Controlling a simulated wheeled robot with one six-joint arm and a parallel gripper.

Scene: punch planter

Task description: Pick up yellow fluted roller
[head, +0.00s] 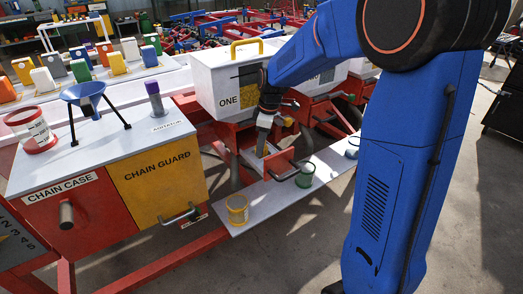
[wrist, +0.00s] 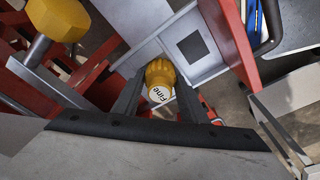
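In the wrist view a yellow fluted roller (wrist: 160,73) with a pale end face marked "Fine" lies in or over a light grey tray. My gripper (wrist: 160,88) has its two dark fingers apart, one on each side of the roller. The gaps are small, and I cannot tell whether either finger touches it. In the head view my gripper (head: 264,142) points down into a red-framed bay below the white box marked "ONE" (head: 215,82). The roller cannot be made out in that view.
A yellow cup (head: 237,208), a green cup (head: 304,175) and a blue cup (head: 353,147) stand along a narrow pale shelf in front of the bay. Red frame bars surround the bay. A "CHAIN GUARD" cabinet (head: 158,182) stands to the left. A large yellow knob (wrist: 58,18) is upper left in the wrist view.

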